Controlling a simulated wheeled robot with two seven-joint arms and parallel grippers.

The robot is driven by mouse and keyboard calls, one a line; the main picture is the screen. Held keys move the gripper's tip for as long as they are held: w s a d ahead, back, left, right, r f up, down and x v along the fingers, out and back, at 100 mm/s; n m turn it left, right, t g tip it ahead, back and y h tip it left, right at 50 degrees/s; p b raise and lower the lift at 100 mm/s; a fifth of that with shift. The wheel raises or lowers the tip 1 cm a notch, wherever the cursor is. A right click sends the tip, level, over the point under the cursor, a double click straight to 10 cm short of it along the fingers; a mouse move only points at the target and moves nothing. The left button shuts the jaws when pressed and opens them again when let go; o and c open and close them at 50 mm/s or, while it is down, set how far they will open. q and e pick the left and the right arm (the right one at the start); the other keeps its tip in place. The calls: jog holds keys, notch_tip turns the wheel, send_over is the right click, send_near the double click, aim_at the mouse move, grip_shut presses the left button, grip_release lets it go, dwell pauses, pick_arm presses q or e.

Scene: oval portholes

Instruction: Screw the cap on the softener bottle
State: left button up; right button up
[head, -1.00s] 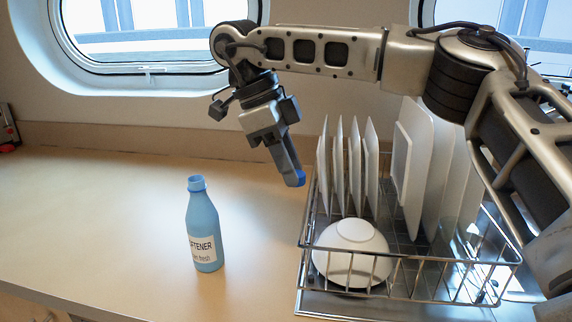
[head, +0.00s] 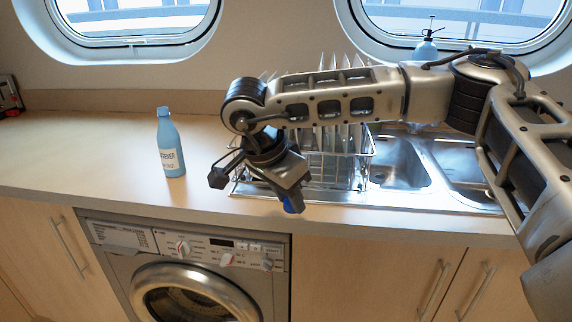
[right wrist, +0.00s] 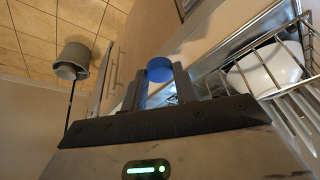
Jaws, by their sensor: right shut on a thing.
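The softener bottle (head: 171,147) stands upright on the counter, light blue with a white label, its neck (head: 163,112) at the top. My right gripper (head: 290,207) is right of the bottle and lower in the head view, apart from it, pointing down near the counter's front edge. It is shut on the blue cap (head: 293,204). In the right wrist view the cap (right wrist: 159,68) sits between the fingertips. The bottle does not show in the right wrist view. My left gripper is not in view.
A wire dish rack (head: 358,172) with plates stands behind my right arm, partly hidden. A white bowl (right wrist: 265,69) in it shows in the right wrist view. A sink (head: 398,160) lies to the right, a washing machine (head: 190,268) below. The counter around the bottle is clear.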

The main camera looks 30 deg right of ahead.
jog(key=s+a+f+n+t+y, duration=0.3)
jog(key=s+f+n, duration=0.5)
jog(key=n, duration=0.7)
jog(key=shift+a+f+n+t+y, duration=0.3)
jog(key=shift+a+y, duration=0.4)
jog(key=shift+a, duration=0.55)
jog(key=shift+w+a+r, duration=0.1)
